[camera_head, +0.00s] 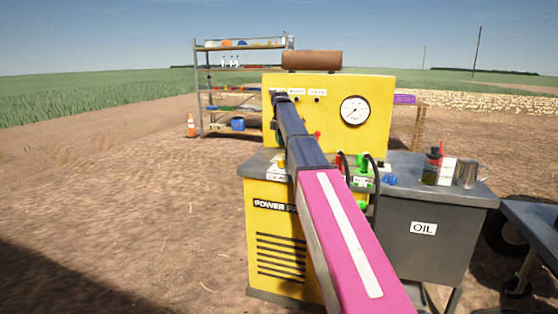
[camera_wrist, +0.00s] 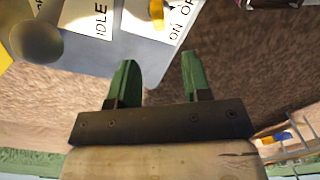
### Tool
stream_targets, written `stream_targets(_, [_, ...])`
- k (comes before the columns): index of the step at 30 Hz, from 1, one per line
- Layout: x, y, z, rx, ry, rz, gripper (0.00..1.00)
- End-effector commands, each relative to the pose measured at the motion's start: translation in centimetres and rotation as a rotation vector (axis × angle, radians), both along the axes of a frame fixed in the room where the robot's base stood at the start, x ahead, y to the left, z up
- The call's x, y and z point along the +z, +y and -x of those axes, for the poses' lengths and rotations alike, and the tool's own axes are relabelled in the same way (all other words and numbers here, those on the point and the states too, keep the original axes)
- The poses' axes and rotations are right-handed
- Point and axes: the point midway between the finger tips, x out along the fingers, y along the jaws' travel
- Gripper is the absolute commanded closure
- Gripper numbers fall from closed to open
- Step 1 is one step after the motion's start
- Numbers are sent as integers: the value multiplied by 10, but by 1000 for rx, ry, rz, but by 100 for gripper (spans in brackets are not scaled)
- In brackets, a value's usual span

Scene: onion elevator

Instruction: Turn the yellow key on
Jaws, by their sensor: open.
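In the wrist view, a small yellow key (camera_wrist: 157,12) shows at the top edge, on a white plate with ON and OFF lettering (camera_wrist: 178,22). The key's upper part is cut off by the frame, so I cannot tell its setting. My gripper (camera_wrist: 158,64) has two green fingers spread apart with nothing between them. The fingertips point toward the key's plate and are apart from it. In the head view, my arm reaches over the yellow power unit (camera_head: 375,88), and the far end of the arm blocks part of its panel.
A grey round knob (camera_wrist: 36,42) and an IDLE label (camera_wrist: 92,18) sit left of the key. In the head view, a gauge (camera_head: 355,111) is on the panel. Green-handled levers (camera_head: 362,165) and a grey OIL cabinet (camera_head: 450,235) stand right. Shelves (camera_head: 215,90) stand behind.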

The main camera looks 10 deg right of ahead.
Motion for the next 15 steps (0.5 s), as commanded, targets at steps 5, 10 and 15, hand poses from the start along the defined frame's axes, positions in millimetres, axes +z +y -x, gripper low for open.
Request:
stream_targets(5, [-14, 0, 1, 1, 1, 0, 55])
stream_targets(10, [-42, 0, 1, 1, 2, 0, 55])
stream_targets(15, [-72, 0, 1, 0, 1, 0, 55])
